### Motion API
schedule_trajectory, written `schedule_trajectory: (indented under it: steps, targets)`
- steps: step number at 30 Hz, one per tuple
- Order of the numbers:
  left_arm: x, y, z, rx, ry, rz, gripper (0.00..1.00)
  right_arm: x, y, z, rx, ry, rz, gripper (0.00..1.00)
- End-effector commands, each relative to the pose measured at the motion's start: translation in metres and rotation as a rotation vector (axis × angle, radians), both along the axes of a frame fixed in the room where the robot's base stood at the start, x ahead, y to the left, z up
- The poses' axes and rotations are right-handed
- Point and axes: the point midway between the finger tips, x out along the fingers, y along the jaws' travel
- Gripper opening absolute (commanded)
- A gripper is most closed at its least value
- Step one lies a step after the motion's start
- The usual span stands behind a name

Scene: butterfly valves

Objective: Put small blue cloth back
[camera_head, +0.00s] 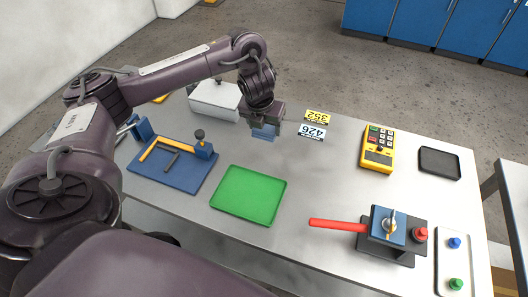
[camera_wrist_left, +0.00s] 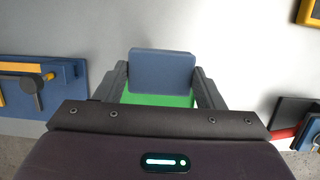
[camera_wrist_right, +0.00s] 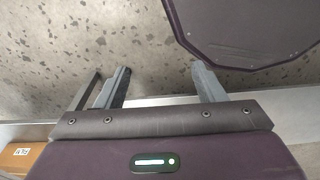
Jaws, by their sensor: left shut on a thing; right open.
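The small blue cloth (camera_wrist_left: 161,72) is a flat blue rectangle between the fingers of my left gripper (camera_wrist_left: 161,85) in the left wrist view. In the head view the cloth (camera_head: 264,132) shows just below my left gripper (camera_head: 268,118), above the table (camera_head: 322,178) near the white box. The left gripper is shut on it. My right gripper (camera_wrist_right: 160,85) is open and empty in the right wrist view, over grey floor beside a table edge. It does not show in the head view.
A green tray (camera_head: 249,195) lies at the front middle. A blue board (camera_head: 172,178) with a yellow bar is left of it. A white box (camera_head: 215,99), two number tags (camera_head: 313,131), a yellow keypad (camera_head: 377,150), a black tray (camera_head: 438,163) and a red-handled valve (camera_head: 388,228) also stand on the table.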

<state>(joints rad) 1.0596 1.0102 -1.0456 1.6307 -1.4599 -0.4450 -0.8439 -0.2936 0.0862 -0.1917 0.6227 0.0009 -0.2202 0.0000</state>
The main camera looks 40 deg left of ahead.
Motion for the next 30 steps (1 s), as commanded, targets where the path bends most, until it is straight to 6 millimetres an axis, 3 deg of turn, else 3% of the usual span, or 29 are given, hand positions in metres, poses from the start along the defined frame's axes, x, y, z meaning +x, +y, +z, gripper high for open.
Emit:
schedule_trajectory:
  steps: [1,9,17,23,30]
  targets:
    - [-0.002,-0.001,-0.024,-0.003,0.007,0.000,0.41,0.001,-0.002,-0.015,-0.003,-0.002,0.001,0.63]
    - [-0.001,-0.001,-0.088,-0.003,0.003,0.000,0.41,-0.004,0.000,-0.049,0.001,0.004,0.006,0.63]
    - [0.000,0.000,-0.110,0.000,0.000,0.000,0.41,-0.010,0.016,-0.061,0.019,0.013,0.007,0.63]
    - [0.000,0.000,-0.140,-0.002,0.000,0.000,0.41,-0.010,0.015,-0.079,0.018,0.013,0.008,0.63]
    - [0.000,0.001,-0.140,0.000,-0.001,0.000,0.41,-0.009,0.010,-0.078,0.011,0.012,0.007,0.63]
